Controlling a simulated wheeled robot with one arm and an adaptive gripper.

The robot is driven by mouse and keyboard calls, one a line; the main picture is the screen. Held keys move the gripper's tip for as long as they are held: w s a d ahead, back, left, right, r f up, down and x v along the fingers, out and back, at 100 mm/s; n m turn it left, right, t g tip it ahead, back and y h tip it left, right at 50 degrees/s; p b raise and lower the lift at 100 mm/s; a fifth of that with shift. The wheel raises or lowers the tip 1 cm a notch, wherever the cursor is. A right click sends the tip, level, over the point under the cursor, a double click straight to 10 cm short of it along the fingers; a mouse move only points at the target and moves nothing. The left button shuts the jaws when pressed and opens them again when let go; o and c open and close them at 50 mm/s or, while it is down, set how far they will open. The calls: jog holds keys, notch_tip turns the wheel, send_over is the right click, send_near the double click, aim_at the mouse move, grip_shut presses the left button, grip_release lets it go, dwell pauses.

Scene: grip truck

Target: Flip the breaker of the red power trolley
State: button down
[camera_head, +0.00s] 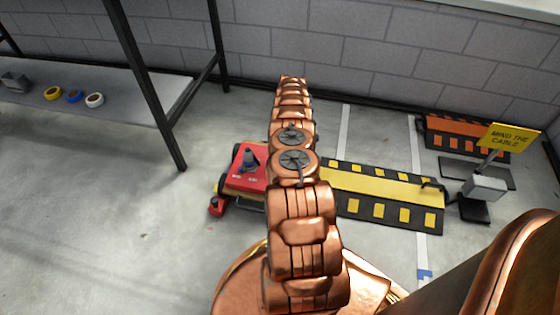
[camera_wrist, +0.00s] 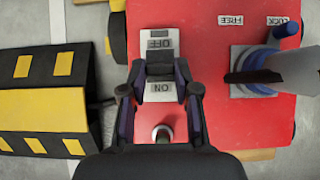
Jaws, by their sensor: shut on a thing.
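The red power trolley (camera_head: 243,181) stands on the floor left of my arm in the head view, partly covered by it. Its red top (camera_wrist: 222,60) fills much of the wrist view. The breaker (camera_wrist: 159,66) is a dark block between an OFF label (camera_wrist: 158,43) above it and an ON label (camera_wrist: 162,91) below it, both upside down in the picture. My gripper (camera_wrist: 160,75) has its two dark fingers on either side of the breaker and is shut on it. My arm hides the gripper and breaker in the head view.
A blue-tipped lever (camera_wrist: 268,60) stands by LOCK and FREE labels on the trolley. A black-and-yellow cable ramp (camera_head: 385,190) lies beside the trolley. A yellow MIND THE CABLE sign (camera_head: 508,137) stands right. A shelf (camera_head: 120,98) is at the left.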

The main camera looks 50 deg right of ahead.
jog(key=shift+s+d, duration=0.1)
jog(key=c, duration=0.8)
grip_release()
jog(key=shift+c, duration=0.2)
jog(key=shift+r, duration=0.1)
notch_tip(320, 180, up, 10)
